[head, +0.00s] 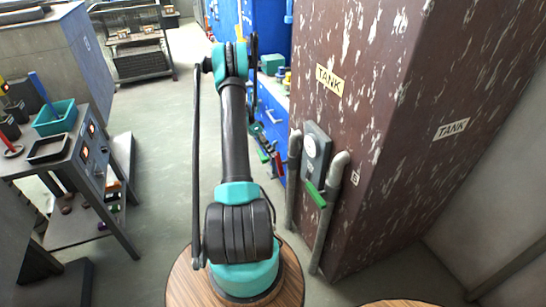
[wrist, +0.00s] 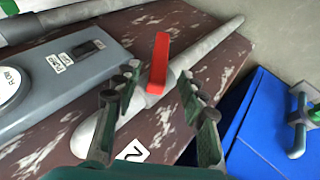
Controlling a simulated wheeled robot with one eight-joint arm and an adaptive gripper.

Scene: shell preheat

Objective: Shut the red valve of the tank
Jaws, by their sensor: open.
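The red valve (wrist: 160,58) is a flat red lever on a grey pipe (wrist: 205,45) that runs along the brown tank. In the wrist view the lever stands at an angle to the pipe. My gripper (wrist: 160,82) is open, with its green and dark fingers on either side of the lever's lower end in the picture. I cannot tell whether they touch it. In the head view a bit of red (head: 279,166) shows by the left pipe, near my gripper (head: 268,148). The tank (head: 385,130) is brown with worn white patches and TANK labels.
A grey panel with a round gauge (head: 310,146) sits between the tank's two pipes. A green lever (head: 316,194) is on the right pipe. A blue cabinet (wrist: 275,125) with a metal handle stands close to the right. A tool table (head: 75,150) is at left; open floor lies between.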

